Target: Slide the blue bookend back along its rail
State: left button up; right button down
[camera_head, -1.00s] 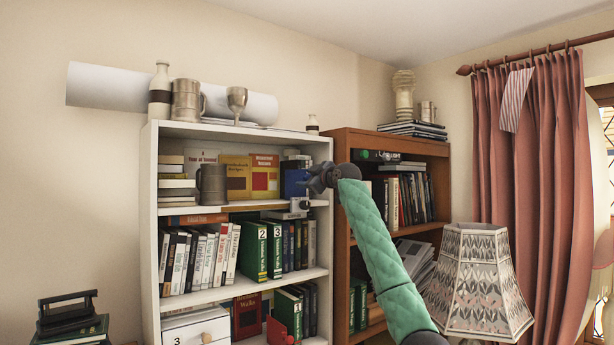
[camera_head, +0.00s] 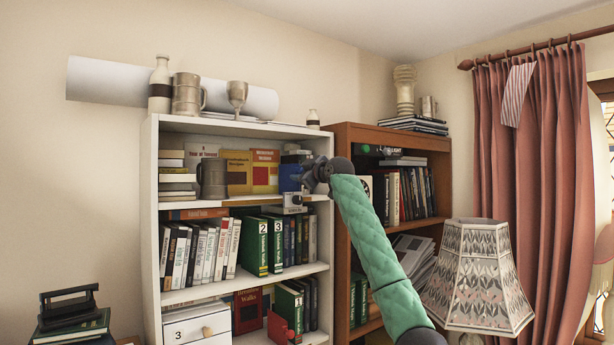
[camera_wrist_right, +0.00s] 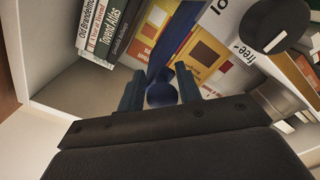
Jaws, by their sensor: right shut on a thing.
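The blue bookend (camera_head: 290,178) stands at the right end of the white bookcase's upper shelf, beside yellow and red books. My right gripper (camera_head: 313,180) reaches it from the right, partly covering it. In the right wrist view the bookend shows as a dark blue upright (camera_wrist_right: 170,52) with a round blue knob (camera_wrist_right: 162,94). The gripper's fingers (camera_wrist_right: 161,90) are on either side of the knob, shut on it. My left gripper is not in view.
A grey mug (camera_head: 212,178) and stacked books stand farther left on the same shelf. A patterned lampshade (camera_head: 478,275) stands at the lower right, beside my arm.

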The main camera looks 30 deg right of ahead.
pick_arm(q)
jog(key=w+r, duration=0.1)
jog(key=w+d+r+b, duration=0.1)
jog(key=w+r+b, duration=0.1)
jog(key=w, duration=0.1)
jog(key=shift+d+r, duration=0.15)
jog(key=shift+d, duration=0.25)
pick_arm(e)
jog(key=s+a, duration=0.1)
jog(key=a, duration=1.7)
jog(key=shift+s+a, duration=0.25)
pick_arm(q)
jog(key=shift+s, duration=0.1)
pick_arm(e)
jog(key=shift+r, duration=0.1)
jog(key=c, duration=1.4)
grip_release()
jog(key=o, duration=0.3)
jog(key=shift+w+a, duration=0.1)
pick_arm(q)
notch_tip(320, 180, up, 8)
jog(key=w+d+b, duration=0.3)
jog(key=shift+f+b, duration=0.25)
jog(key=shift+b, duration=0.1)
pick_arm(e)
jog(key=s, duration=0.7)
jog(key=shift+s+d, duration=0.35)
jog(key=shift+s, duration=0.05)
